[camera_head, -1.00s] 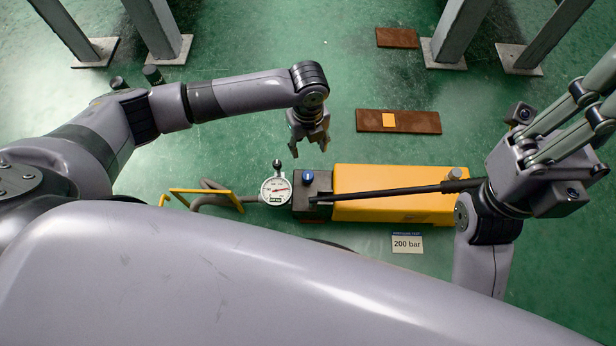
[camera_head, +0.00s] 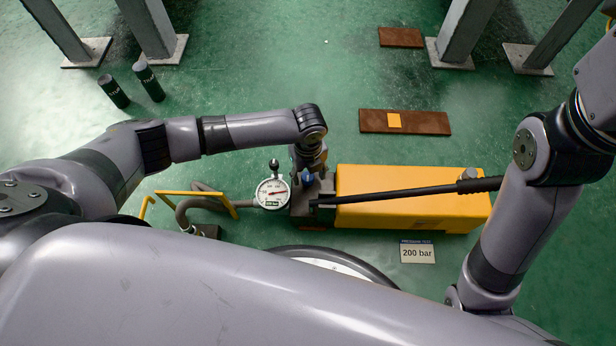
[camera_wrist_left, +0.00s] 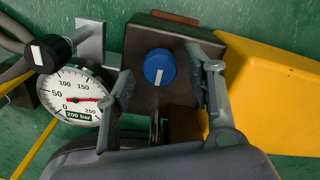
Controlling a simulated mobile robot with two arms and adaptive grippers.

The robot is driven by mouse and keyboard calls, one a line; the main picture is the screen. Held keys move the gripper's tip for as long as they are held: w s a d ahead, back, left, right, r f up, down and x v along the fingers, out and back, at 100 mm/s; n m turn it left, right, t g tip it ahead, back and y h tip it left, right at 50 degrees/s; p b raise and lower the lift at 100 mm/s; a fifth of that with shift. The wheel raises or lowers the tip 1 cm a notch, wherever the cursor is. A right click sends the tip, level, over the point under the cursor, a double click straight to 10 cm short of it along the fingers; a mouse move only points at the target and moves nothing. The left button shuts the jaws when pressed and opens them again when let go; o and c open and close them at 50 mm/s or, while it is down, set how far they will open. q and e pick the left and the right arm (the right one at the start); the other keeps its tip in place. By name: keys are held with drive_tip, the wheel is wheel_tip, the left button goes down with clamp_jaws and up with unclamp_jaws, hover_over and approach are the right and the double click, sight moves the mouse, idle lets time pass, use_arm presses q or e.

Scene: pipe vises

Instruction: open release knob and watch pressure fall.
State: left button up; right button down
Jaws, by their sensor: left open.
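The blue release knob (camera_wrist_left: 160,67) has a white mark and sits on the dark pump block (camera_wrist_left: 190,35). In the left wrist view my open left gripper (camera_wrist_left: 165,85) has a finger on either side of the knob, with gaps. In the head view this gripper (camera_head: 306,176) is over the block and partly covers the knob. The white pressure gauge (camera_wrist_left: 80,95) is left of the block; its red needle points right, near the 200 region. It also shows in the head view (camera_head: 272,193). My right gripper is outside the picture.
A black lever (camera_head: 410,193) lies over the yellow pump body (camera_head: 400,212). A black knob (camera_wrist_left: 48,53) stands beside the gauge. A "200 bar" card (camera_head: 417,252) lies on the green floor. A rusty plate (camera_head: 425,122) is behind, and two dark cylinders (camera_head: 148,82) stand at back left.

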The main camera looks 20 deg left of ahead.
use_arm(q)
drive_tip(key=shift+f, duration=0.45)
drive_tip(key=shift+c, duration=0.6)
drive_tip(key=c, duration=1)
drive_tip(key=shift+c, duration=0.2)
drive_tip(key=shift+r, duration=0.1)
